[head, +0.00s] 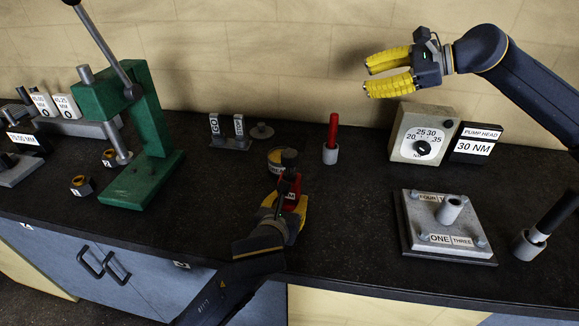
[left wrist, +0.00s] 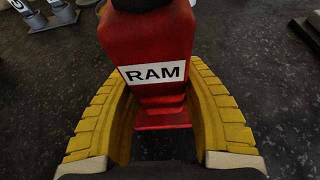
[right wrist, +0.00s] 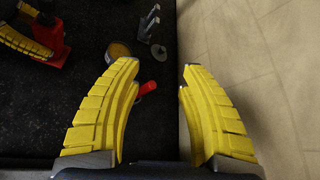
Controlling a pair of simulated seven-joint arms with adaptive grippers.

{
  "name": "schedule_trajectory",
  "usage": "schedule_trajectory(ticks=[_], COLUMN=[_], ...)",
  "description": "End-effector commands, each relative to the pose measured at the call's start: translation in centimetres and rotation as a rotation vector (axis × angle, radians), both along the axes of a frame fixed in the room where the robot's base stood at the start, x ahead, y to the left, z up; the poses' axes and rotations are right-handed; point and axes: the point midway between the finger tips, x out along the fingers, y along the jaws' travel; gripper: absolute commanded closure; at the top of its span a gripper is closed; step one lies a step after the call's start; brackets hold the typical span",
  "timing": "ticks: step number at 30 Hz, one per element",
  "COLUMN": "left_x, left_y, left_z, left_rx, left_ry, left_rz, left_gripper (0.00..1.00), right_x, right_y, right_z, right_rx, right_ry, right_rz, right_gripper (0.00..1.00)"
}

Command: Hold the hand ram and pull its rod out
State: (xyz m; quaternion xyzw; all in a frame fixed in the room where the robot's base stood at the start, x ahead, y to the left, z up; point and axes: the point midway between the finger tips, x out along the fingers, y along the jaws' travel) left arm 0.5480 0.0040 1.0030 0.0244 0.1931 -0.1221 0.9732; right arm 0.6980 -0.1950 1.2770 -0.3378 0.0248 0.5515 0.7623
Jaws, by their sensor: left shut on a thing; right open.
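The hand ram (head: 294,184) is a red block with a dark knob (head: 289,158) on top. It stands upright near the middle of the bench. In the left wrist view the ram (left wrist: 150,45) carries a white RAM label. My left gripper (head: 286,202) is shut around its body, one yellow finger on each side. The ram also shows at the upper left of the right wrist view (right wrist: 50,42). My right gripper (head: 368,77) is open and empty, high above the back of the bench, right of the ram. I cannot make out a separate rod.
A red stick in a grey cup (head: 330,154) stands behind and right. A green press (head: 140,130) is at left; a torque dial box (head: 420,132) and grey plate fixture (head: 447,228) are at right.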

Motion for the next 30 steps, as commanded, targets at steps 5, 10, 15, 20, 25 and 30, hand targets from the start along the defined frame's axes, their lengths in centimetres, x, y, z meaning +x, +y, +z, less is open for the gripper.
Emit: schedule_trajectory(ticks=[5,10,15,20,25,30], left_x=[-0.1,-0.1,-0.1,-0.1,-0.1,-0.1], left_y=[0.0,0.0,0.0,0.0,0.0,0.0], left_z=[-0.5,-0.5,-0.5,-0.4,-0.4,-0.4], left_rx=[0.005,0.005,0.005,0.005,0.005,0.005], left_ry=[0.01,0.01,0.009,0.009,0.008,0.008], left_rz=[-0.002,-0.002,-0.001,-0.001,-0.001,-0.001], left_gripper=[1.0,1.0,1.0,1.0,1.0,1.0], right_x=[-3.2,-6.4,-9.3,-11.3,-12.7,-13.3], right_y=[6.2,10.2,12.9,14.3,15.2,15.6], right_z=[-1.8,-3.2,-4.1,-4.4,-4.5,-4.9], right_rx=[-0.157,-0.323,-0.481,-0.598,-0.675,-0.708], right_ry=[0.119,0.229,0.318,0.38,0.419,0.436], right_rz=[0.144,0.24,0.295,0.316,0.321,0.322], right_gripper=[0.59,0.59,0.59,0.59,0.59,0.59])
